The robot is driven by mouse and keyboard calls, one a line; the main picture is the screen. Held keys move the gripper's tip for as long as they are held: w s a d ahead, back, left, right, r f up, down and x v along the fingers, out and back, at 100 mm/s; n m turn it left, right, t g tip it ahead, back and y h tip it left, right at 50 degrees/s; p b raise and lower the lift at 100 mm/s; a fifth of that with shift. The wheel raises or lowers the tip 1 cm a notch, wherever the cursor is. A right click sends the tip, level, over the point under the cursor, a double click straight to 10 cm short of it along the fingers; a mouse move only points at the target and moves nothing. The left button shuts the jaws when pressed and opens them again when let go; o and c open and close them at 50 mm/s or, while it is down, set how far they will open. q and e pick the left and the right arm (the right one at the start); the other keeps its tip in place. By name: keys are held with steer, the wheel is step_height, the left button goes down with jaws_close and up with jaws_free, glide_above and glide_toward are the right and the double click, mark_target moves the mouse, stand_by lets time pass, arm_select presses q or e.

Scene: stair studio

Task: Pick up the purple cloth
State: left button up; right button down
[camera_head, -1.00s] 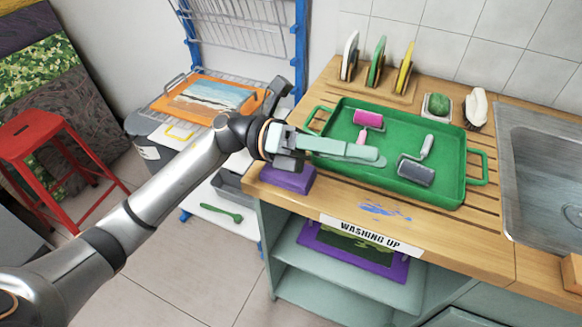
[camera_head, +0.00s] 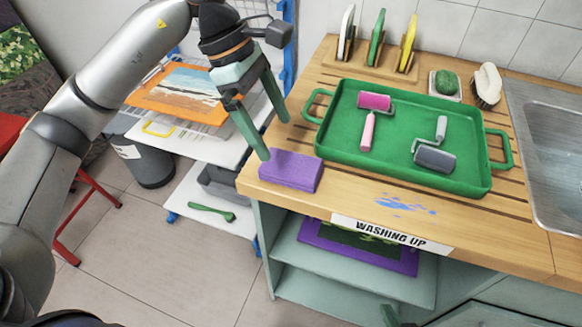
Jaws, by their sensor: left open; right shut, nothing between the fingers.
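The purple cloth (camera_head: 290,171) looks like a folded, thick block and lies flat at the left front corner of the wooden counter. My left gripper (camera_head: 275,139) points down just behind it with its two pale green fingers apart and nothing between them. One fingertip overlaps the back left corner of the cloth in the picture; I cannot tell if they touch. The tip of my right gripper (camera_head: 389,315) shows at the bottom edge, low in front of the shelves, shut and empty; the rest of it is out of view.
A green tray (camera_head: 335,143) with a pink roller (camera_head: 374,101) and a grey roller (camera_head: 435,158) stands right of the cloth. A drying rack with an orange-framed picture (camera_head: 150,103) stands left.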

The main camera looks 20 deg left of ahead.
mark_target(292, 165)
arm_select(q)
steer(key=x, duration=0.7)
steer(key=shift+d+f, duration=0.1)
steer(key=shift+d, duration=0.05)
steer(key=shift+c, duration=0.4)
steer(key=c, duration=1.1)
steer(key=shift+r, duration=0.35)
step_height(292, 165, up, 3)
steer(key=shift+f, duration=0.2)
steer(key=s+d+r, duration=0.6)
steer(key=s+r, duration=0.3)
steer(key=s, duration=0.3)
steer(key=shift+s+d+r, duration=0.2)
steer(key=shift+d+r, duration=0.15)
